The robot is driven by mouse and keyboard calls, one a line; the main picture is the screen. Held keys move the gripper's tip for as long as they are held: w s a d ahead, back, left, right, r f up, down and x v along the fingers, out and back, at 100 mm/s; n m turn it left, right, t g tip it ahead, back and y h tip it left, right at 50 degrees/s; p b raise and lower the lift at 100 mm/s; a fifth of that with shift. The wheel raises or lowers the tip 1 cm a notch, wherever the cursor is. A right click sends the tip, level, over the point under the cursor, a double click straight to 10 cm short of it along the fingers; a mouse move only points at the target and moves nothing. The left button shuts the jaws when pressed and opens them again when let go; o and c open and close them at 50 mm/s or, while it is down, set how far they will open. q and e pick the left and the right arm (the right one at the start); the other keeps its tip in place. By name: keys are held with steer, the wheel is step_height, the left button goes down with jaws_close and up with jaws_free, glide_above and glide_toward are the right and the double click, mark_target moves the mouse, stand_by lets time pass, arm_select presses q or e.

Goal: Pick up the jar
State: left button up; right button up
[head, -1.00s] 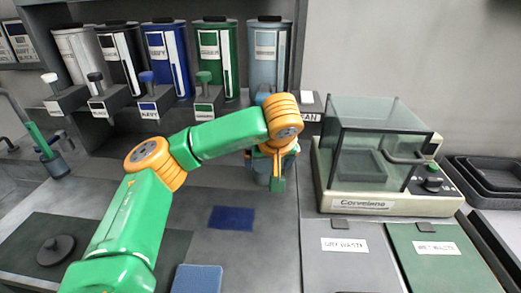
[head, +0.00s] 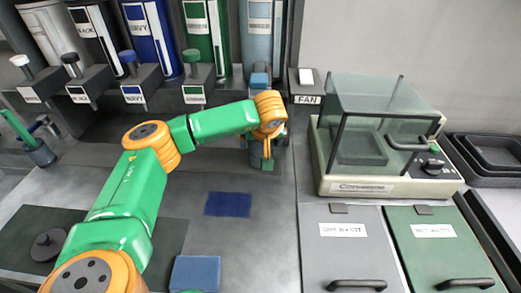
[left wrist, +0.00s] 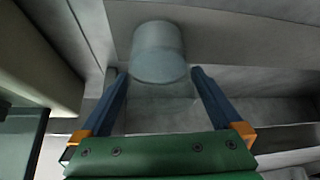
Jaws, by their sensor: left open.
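The jar looks like the short, pale grey-blue cylinder (left wrist: 158,55) in the left wrist view. It sits just beyond and between the tips of my left gripper (left wrist: 159,80). The two blue fingers are spread wide, one toward each side of it, and nothing is clasped. In the head view my left gripper (head: 264,152) is at the grey-blue dispenser's station at the back. The gripper and wrist cover that spot, so I cannot make out the jar there.
Dispensers line the back, including a green one (head: 206,35) and a grey-blue one (head: 262,35). A glass-sided box (head: 380,120) stands right of my left gripper. A dark blue patch (head: 228,204) and a blue block (head: 195,273) lie nearer. The counter between is mostly clear.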

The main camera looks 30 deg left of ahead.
arm_select(q)
jaws_close()
